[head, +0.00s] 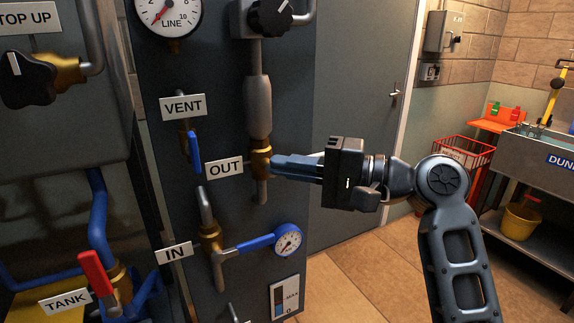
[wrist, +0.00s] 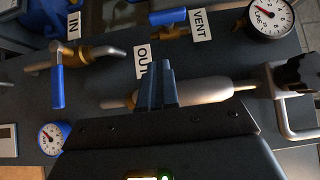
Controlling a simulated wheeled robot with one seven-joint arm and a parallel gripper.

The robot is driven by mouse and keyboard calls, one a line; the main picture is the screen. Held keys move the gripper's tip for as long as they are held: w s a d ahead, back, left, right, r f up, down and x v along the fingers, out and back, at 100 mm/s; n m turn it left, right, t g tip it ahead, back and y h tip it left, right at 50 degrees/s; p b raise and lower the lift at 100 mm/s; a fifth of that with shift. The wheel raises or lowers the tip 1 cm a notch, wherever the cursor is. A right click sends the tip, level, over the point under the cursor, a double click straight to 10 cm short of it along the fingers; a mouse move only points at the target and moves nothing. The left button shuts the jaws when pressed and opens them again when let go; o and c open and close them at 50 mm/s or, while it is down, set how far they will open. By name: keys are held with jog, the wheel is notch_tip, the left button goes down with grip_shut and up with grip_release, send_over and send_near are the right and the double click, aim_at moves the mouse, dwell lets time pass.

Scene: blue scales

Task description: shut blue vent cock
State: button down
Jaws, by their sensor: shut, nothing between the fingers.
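The vent cock's blue lever (head: 194,150) hangs down beside its short pipe, under the VENT label (head: 183,107). In the wrist view the same blue lever (wrist: 168,16) is at the top edge, next to its label (wrist: 201,24). My gripper (head: 274,165) is shut and empty, to the right of the vent lever and lower, apart from it. Its fingers point left at the brass OUT fitting (head: 261,152) and overlap it in the picture; I cannot tell if they touch. In the wrist view the closed fingers (wrist: 157,82) cover part of the OUT pipe.
The IN cock's blue lever (head: 252,243) sticks out sideways near a small blue gauge (head: 287,239). The LINE gauge (head: 168,14) and a black knob (head: 270,16) are above. A red TANK lever (head: 97,272) is lower left. Open floor (head: 365,265) lies right of the panel.

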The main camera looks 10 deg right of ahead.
aim_at(200, 166)
jog(key=w+a+p, duration=0.1)
jog(key=w+a, duration=0.1)
jog(key=a, duration=0.7)
jog(key=shift+a+p, duration=0.4)
jog(key=shift+a+f+m+t+y+b, duration=0.25)
jog(key=shift+f+m+y+b, duration=0.3)
jog(key=shift+m+b, duration=0.3)
jog(key=shift+s+a+f+m+t+h+b, duration=0.2)
jog(key=shift+a+m+t+b, duration=0.5)
jog(key=shift+m+t+b, duration=1.55)
jog(key=shift+s+a+f+m+t+h+b, duration=0.2)
jog(key=shift+a+m+t+b, duration=0.55)
jog(key=shift+m+t+b, duration=1.45)
jog(key=shift+s+a+m+t+h+b, duration=0.3)
jog(key=shift+a+m+t+b, duration=0.4)
jog(key=shift+m+t+b, duration=1.55)
jog(key=shift+a+r+m+g+b, duration=0.15)
jog(key=shift+m+g+b, duration=0.1)
jog(key=shift+m+g, duration=0.25)
jog(key=shift+a+f+m+g+b, duration=0.15)
jog(key=shift+m+g+b, duration=0.1)
jog(key=shift+m, duration=0.3)
